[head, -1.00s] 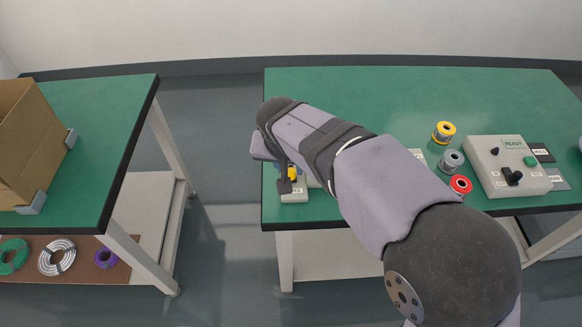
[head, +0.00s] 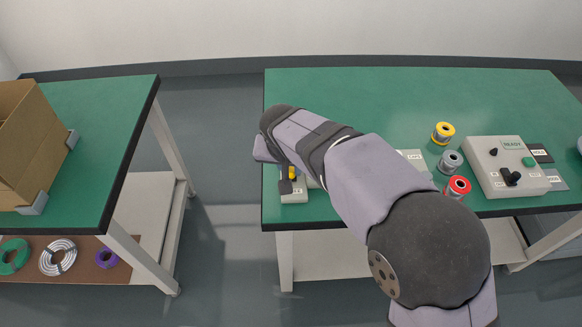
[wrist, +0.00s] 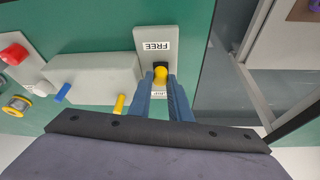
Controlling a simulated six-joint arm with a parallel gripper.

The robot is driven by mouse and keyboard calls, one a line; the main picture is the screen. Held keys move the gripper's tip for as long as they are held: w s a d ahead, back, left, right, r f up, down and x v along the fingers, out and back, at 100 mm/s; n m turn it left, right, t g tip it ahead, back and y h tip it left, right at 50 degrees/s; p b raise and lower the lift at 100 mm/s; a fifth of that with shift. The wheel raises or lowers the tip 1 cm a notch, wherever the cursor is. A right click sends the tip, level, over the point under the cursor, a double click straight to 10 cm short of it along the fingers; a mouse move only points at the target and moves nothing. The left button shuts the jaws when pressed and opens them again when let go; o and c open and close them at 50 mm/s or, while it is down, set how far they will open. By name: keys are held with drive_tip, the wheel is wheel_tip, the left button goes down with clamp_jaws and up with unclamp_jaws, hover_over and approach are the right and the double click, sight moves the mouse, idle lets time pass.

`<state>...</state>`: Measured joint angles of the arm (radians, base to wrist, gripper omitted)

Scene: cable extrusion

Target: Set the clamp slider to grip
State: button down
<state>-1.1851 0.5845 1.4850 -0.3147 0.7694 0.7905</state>
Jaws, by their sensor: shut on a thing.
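The clamp slider has a yellow knob (wrist: 161,72) on a light grey plate (wrist: 148,40). In the wrist view a FREE label stands at the plate's upper end and a partly covered label at its lower end. The knob sits at the lower part of the plate, by the covered label. My gripper (wrist: 163,80) has its two blue fingers around the knob, shut on it. In the head view the knob (head: 292,173) and plate (head: 294,196) show at the green table's front left corner, partly hidden by my arm.
A grey block (wrist: 95,78) with blue and yellow pegs lies beside the plate. Yellow (head: 443,132), grey (head: 451,161) and red (head: 459,187) spools stand near a READY control box (head: 505,165). A gap of floor separates the left table, which holds a cardboard box (head: 35,150).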

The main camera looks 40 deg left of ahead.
drive_tip(key=shift+w+a+r+p, duration=0.15)
drive_tip(key=shift+w+a+p, duration=0.8)
drive_tip(key=shift+w+a, duration=0.4)
drive_tip(key=c, duration=2)
unclamp_jaws()
drive_tip(key=shift+c, duration=0.2)
drive_tip(key=shift+o, duration=0.6)
drive_tip(key=shift+w+a, duration=0.1)
drive_tip(key=shift+b+v, duration=0.4)
drive_tip(key=shift+v, duration=3.2)
